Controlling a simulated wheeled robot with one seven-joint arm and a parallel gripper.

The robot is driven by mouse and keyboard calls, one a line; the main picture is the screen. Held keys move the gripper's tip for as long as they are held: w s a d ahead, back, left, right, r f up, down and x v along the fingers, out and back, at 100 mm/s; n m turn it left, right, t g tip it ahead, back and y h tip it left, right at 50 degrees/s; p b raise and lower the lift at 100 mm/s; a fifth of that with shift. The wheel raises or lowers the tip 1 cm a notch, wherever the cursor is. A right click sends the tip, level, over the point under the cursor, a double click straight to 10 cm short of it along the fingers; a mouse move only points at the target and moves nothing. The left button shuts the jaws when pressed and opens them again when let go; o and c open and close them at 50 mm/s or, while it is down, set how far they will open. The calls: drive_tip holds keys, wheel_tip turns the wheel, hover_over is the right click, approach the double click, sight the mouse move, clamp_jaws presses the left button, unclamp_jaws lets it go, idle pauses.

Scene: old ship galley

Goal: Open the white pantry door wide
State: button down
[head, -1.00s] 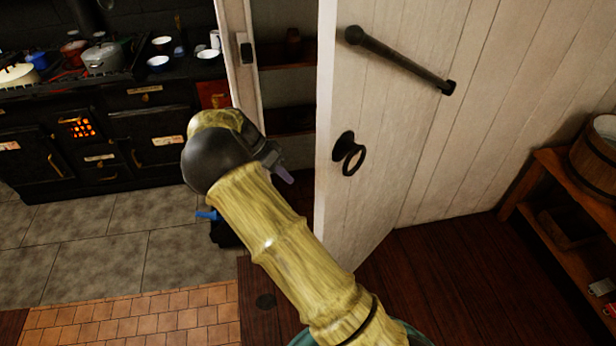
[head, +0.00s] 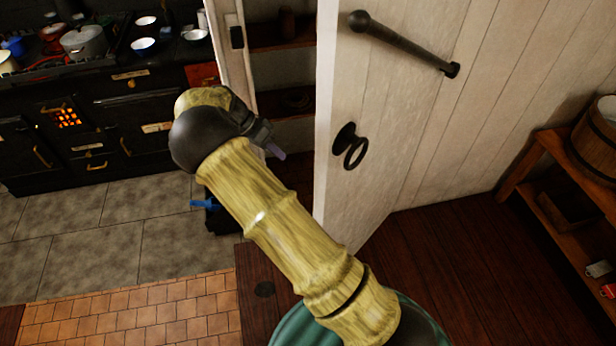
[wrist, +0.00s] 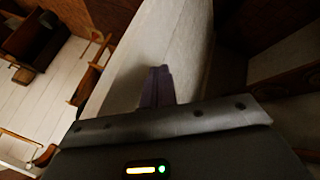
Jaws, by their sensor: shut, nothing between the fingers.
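The white pantry door (head: 390,150) stands partly open, showing dark shelves (head: 285,100) beyond its free edge. It has a dark ring handle (head: 349,147) and, above that, a long dark bar (head: 405,44). My gripper (head: 275,151) is left of the door's free edge, in front of the opening, partly hidden by my wrist. In the wrist view, its shut, empty fingers (wrist: 157,86) lie over the pale door (wrist: 150,45), close to its edge. I cannot tell whether they touch it.
A black stove (head: 90,110) with pots and bowls stands at the left. A wooden shelf (head: 560,175) with a bucket (head: 598,135) stands at the right, beside the door's face. The dark plank floor (head: 440,260) in front of the door is clear.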

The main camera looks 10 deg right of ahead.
drive_tip(key=s+d+f+p, duration=0.5)
drive_tip(key=d+f, duration=0.2)
drive_tip(key=d, duration=0.1)
drive_tip(key=shift+f, duration=0.35)
idle(0.4)
